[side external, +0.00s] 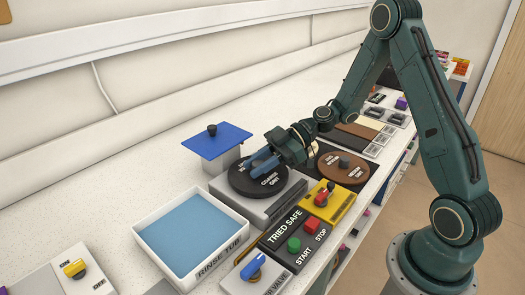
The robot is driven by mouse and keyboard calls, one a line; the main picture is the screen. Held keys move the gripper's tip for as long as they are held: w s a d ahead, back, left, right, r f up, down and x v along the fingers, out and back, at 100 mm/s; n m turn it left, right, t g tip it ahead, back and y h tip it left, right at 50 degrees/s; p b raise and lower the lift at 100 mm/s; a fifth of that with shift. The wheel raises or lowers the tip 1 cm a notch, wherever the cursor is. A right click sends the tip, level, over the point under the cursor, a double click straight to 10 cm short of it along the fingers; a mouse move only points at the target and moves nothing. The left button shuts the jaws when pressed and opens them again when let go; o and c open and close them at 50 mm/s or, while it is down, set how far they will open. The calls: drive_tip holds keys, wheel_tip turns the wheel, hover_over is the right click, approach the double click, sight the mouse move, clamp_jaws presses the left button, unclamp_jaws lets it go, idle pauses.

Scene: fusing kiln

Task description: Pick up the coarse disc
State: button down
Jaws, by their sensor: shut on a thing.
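The coarse disc (243,184) is black, with white lettering that reads "COARSE GRIT". It lies flat over a grey machine base (262,214) in the middle of the side external view; I cannot tell whether there is a gap beneath it. My gripper (263,163) has come in from the right, low over the top of the disc, with its blue-tipped fingers closed at the disc's centre. The fingers hide the part that they hold and some of the lettering.
A blue plate with a black knob (214,143) stands behind left. A water-filled rinse tub (215,258), a start/stop box (282,238) and a yellow switch box (335,209) are in front. The back of the counter (150,172) is clear.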

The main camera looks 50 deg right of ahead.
sight(257, 163)
drive_tip(key=shift+r, duration=0.2)
wheel_tip(257, 163, up, 20)
drive_tip(key=shift+f, duration=0.15)
idle(0.7)
idle(0.5)
